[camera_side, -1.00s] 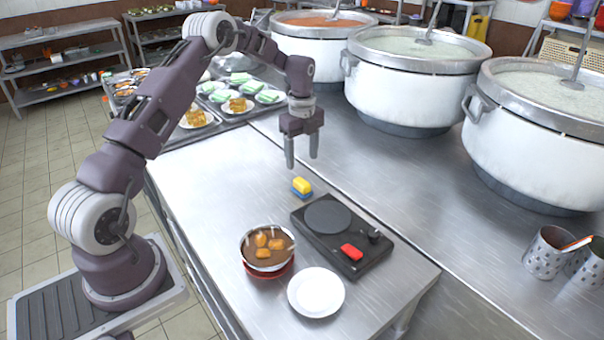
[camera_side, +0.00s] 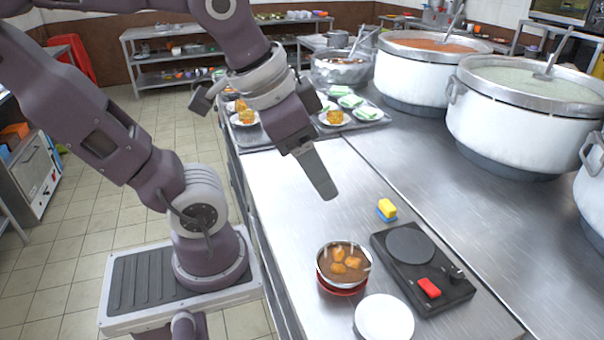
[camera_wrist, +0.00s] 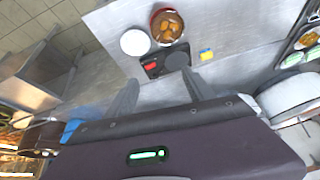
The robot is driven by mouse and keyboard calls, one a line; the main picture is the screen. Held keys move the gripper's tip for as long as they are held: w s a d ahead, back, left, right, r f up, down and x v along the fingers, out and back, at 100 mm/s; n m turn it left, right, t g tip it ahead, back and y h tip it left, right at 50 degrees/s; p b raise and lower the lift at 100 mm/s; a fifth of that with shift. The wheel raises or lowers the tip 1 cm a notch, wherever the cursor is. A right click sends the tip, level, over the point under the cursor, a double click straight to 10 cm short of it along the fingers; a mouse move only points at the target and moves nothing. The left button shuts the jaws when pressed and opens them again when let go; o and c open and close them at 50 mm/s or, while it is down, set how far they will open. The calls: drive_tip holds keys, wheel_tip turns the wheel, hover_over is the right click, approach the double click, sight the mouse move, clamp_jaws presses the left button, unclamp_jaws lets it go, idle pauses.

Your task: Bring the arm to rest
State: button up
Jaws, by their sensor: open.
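My gripper (camera_side: 322,188) is raised over the left part of the steel counter (camera_side: 290,230) in the side view, clear of everything on it. In the wrist view its two fingers (camera_wrist: 160,88) stand apart with nothing between them. A small red pot of brown stew with orange chunks (camera_side: 343,263) stands left of a black hotplate (camera_side: 422,268) with a red switch. The pot is not on the hotplate's round plate. A white plate (camera_side: 384,318) lies in front of the pot. A yellow and blue sponge (camera_side: 387,209) lies behind the hotplate.
Large white stockpots (camera_side: 520,130) stand along the back right. A tray with plates of food (camera_side: 372,112) is at the counter's far end, partly behind my arm. Steel shelves (camera_side: 165,75) stand against the far wall. The tiled floor at left is open.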

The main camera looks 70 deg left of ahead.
drive_tip(key=shift+s+d+f+n, duration=0.15)
drive_tip(key=shift+s+f+n, duration=0.15)
drive_tip(key=shift+s, duration=0.25)
drive_tip(key=shift+s+d+f+n, duration=0.1)
drive_tip(key=shift+s+f+n, duration=0.2)
drive_tip(key=shift+s, duration=0.25)
idle(0.4)
